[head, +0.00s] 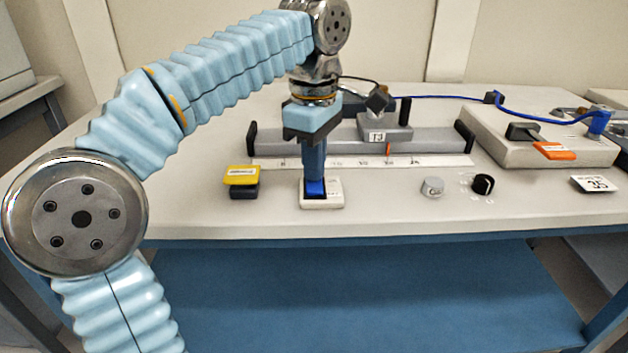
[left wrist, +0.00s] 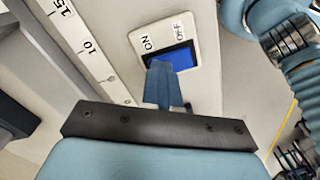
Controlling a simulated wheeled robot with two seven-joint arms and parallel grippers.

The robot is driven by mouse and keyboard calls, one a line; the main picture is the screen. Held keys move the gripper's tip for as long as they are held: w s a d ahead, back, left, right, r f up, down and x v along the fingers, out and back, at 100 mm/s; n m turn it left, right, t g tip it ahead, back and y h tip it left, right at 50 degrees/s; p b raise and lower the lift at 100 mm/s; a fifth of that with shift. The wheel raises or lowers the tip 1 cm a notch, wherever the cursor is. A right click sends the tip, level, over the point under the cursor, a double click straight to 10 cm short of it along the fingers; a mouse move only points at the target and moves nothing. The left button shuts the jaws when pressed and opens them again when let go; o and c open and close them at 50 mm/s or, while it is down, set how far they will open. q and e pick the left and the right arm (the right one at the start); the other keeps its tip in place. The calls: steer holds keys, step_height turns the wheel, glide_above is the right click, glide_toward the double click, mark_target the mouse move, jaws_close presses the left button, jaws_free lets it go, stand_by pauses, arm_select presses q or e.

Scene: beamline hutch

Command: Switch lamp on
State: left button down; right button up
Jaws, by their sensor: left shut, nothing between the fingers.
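The lamp switch is a blue rocker in a white plate (head: 322,205) near the front of the table. No lit lamp shows. My right gripper is not in view.
A yellow-topped block (head: 242,178) stands left of the switch. Behind are a ruler (head: 430,161) and a rail with a grey carriage (head: 385,128). To the right are a silver knob (head: 432,187), a black knob (head: 483,184) and a box with an orange lever (head: 557,151).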

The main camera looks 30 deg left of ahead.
arm_select(q)
steer(key=shift+r+p, duration=1.45)
steer(key=shift+p, duration=0.2)
step_height(320, 180, up, 2)
steer(key=shift+r+p, duration=0.1)
steer(key=shift+p, duration=1.05)
steer(key=shift+r+p, duration=0.45)
steer(key=shift+r, duration=0.45)
